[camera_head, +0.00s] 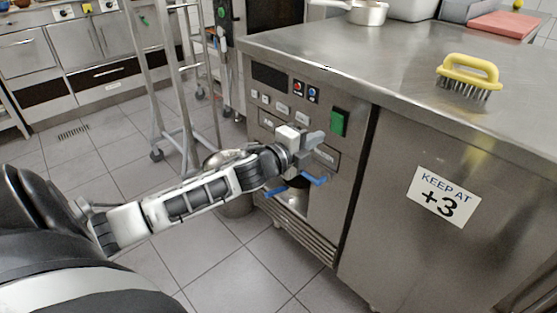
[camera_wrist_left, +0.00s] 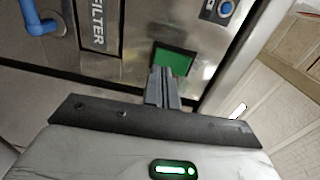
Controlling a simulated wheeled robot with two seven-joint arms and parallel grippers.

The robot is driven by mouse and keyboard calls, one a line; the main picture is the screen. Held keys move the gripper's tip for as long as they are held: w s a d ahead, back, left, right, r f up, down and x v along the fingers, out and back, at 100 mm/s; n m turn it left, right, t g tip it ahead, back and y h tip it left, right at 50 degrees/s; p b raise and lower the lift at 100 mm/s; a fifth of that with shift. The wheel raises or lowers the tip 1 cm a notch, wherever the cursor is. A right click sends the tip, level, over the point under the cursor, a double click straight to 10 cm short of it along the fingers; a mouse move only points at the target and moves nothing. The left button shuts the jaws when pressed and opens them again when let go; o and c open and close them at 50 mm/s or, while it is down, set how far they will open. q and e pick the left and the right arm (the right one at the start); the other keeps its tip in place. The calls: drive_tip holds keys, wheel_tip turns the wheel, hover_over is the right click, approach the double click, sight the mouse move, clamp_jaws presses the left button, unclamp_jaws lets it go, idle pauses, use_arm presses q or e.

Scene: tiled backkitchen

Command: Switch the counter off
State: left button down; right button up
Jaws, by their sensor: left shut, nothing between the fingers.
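The counter (camera_head: 277,131) is a stainless steel unit with a control panel on its front. A green square switch (camera_head: 339,122) sits at the panel's right side; it also shows in the left wrist view (camera_wrist_left: 172,61), straight beyond the fingertips. A red button (camera_head: 297,86) and a blue button (camera_head: 313,94) sit higher up, under the worktop edge. My left gripper (camera_head: 318,138) is shut and empty, in front of the panel just left of and below the green switch. In the left wrist view the fingertips (camera_wrist_left: 163,72) overlap the switch's lower edge; I cannot tell whether they touch. My right gripper is not in view.
Blue tap handles (camera_head: 313,179) stick out below the gripper. A yellow brush (camera_head: 468,76) and a steel pan (camera_head: 367,12) stand on the worktop. A wheeled rack (camera_head: 185,100) stands left of the counter.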

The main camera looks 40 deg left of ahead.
use_arm(q)
drive_tip(key=s+a+f, duration=0.1)
drive_tip(key=s+f, duration=0.1)
drive_tip(key=s, duration=0.7)
drive_tip(key=shift+s, duration=0.35)
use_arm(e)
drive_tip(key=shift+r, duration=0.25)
use_arm(q)
drive_tip(key=shift+f, duration=0.1)
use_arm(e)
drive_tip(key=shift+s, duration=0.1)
